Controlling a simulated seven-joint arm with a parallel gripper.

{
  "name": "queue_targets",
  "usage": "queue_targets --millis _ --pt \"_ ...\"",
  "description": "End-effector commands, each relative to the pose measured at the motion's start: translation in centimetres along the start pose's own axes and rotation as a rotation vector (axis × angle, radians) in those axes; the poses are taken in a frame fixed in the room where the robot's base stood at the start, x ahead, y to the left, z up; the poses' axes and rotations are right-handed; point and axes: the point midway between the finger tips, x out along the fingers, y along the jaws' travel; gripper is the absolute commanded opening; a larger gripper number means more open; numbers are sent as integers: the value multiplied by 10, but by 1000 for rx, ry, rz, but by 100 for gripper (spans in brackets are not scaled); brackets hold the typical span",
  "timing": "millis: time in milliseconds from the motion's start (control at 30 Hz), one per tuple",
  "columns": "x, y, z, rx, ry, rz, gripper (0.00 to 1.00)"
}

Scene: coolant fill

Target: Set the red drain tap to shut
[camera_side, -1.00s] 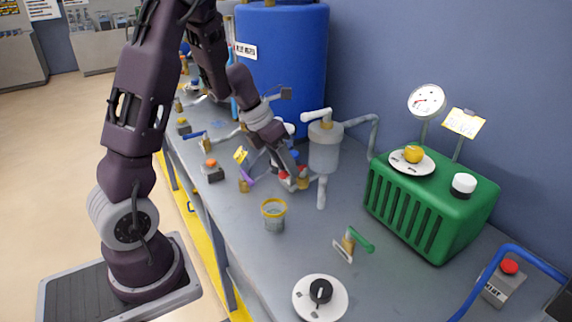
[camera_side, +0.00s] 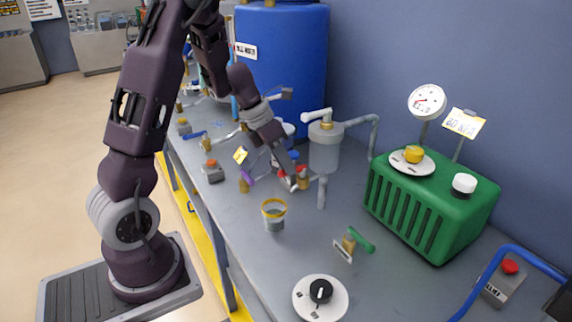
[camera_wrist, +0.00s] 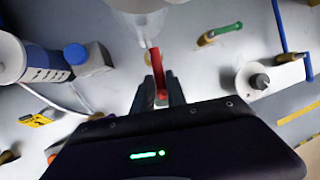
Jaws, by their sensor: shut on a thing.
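My gripper (camera_side: 297,180) is low over the bench in the side view, at the red drain tap (camera_side: 302,170) just left of the grey filter pot (camera_side: 324,150). In the wrist view my gripper (camera_wrist: 160,93) has its two fingers closed on either side of the red tap handle (camera_wrist: 157,66). The handle runs roughly in line with the fingers, below the pale pot at the top. In the side view the fingers and arm hide much of the tap.
A yellow-rimmed beaker (camera_side: 274,217) stands in front of the tap. A green-handled valve (camera_side: 358,241) and a black-knobbed dial (camera_side: 320,291) are nearer the front. The green radiator box (camera_side: 430,205) is right, and a blue tank (camera_side: 283,65) stands behind.

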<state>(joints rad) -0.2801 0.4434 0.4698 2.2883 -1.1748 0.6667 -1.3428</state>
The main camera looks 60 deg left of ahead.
Motion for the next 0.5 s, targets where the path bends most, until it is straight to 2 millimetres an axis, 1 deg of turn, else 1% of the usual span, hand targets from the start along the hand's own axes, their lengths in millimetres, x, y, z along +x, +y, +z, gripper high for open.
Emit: queue_targets --millis 500 --pt "-1 22 9 420 89 -172 0"
